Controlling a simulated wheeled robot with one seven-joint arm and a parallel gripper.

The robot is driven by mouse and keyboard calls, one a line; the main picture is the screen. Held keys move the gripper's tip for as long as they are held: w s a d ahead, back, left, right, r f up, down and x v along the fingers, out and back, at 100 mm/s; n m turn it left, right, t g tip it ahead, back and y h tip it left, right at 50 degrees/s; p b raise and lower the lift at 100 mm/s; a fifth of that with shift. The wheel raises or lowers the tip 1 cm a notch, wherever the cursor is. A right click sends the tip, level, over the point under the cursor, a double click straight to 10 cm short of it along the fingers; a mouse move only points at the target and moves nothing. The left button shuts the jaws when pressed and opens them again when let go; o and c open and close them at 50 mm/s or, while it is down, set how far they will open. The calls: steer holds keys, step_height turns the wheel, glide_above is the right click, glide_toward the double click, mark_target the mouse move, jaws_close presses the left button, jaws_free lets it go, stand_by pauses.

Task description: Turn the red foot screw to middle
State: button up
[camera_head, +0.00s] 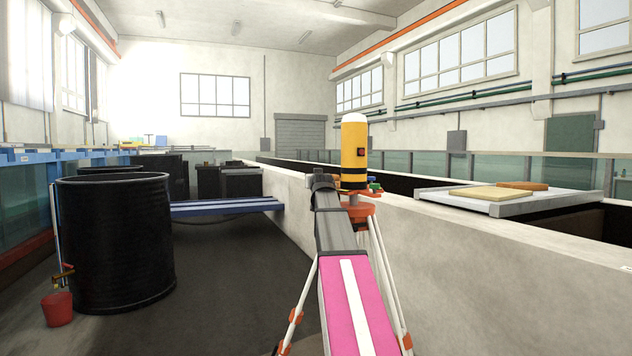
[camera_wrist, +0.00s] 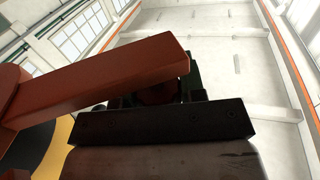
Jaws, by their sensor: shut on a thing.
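A yellow instrument (camera_head: 354,155) with a white top and black band stands upright on an orange-headed tripod (camera_head: 361,209). A green foot screw (camera_head: 375,187) shows at its base on the right. My gripper (camera_head: 337,188) is at the base's near left side, its fingertips hard to make out. In the wrist view my dark gripper (camera_wrist: 158,103) is shut on a dark red round piece, apparently the red foot screw (camera_wrist: 158,93), mostly hidden between the jaws. A reddish bar (camera_wrist: 100,80) crosses above it from the left. The screw's setting cannot be read.
A long pale wall (camera_head: 480,255) runs behind the tripod. A slab with flat boards (camera_head: 490,194) lies on the right. A black barrel (camera_head: 115,243) and red bucket (camera_head: 57,309) stand left. The floor (camera_head: 225,280) between barrel and tripod is clear.

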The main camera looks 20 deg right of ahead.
steer(key=o, duration=0.9)
steer(key=shift+o, duration=0.2)
steer(key=v, duration=1.1)
